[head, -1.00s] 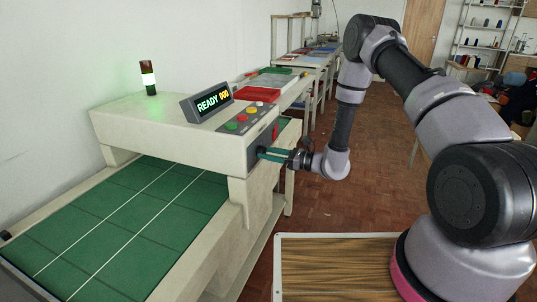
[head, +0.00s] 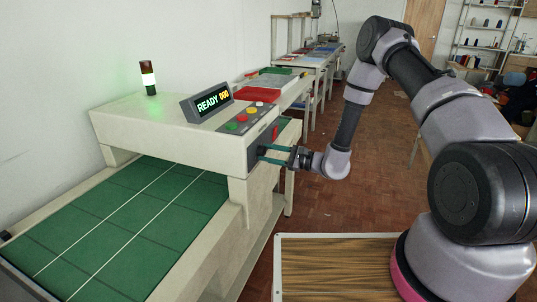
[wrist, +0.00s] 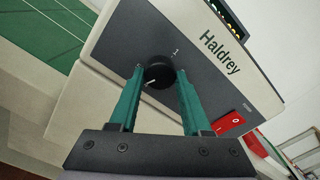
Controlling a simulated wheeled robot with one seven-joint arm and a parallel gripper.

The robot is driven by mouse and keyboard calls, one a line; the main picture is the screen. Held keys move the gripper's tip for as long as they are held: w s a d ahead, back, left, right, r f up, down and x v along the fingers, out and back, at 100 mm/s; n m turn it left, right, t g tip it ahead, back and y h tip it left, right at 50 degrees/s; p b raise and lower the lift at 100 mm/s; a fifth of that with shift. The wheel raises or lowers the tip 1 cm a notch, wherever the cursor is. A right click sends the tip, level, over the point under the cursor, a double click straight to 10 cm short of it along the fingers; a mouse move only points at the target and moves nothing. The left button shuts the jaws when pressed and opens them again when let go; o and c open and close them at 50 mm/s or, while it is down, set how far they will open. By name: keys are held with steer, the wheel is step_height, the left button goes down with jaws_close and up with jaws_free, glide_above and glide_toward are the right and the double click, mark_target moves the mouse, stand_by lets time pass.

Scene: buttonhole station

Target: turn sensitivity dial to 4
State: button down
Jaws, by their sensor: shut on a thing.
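The sensitivity dial (wrist: 160,74) is a round black knob on the dark front panel of the pale machine (head: 170,122). In the wrist view its white pointer line points to the lower left. A digit that looks like 1 shows just above the knob; other scale marks are hidden or too small to read. My gripper (wrist: 161,72) is shut on the dial, one green finger on each side. In the head view, my gripper (head: 263,155) reaches the panel from the right, and the dial is hidden there.
A red rocker switch (wrist: 229,124) sits on the same panel, close to the right finger. A signal lamp (head: 148,76) glows green.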

steer(key=n, duration=0.4)
steer(key=shift+n, duration=0.3)
stand_by(0.3)
steer(key=shift+c, duration=1.8)
jaws_free()
steer(key=shift+d, duration=0.1)
steer(key=v, duration=1)
steer(key=shift+d, duration=0.3)
steer(key=shift+s, duration=0.15)
steer(key=shift+r, duration=0.15)
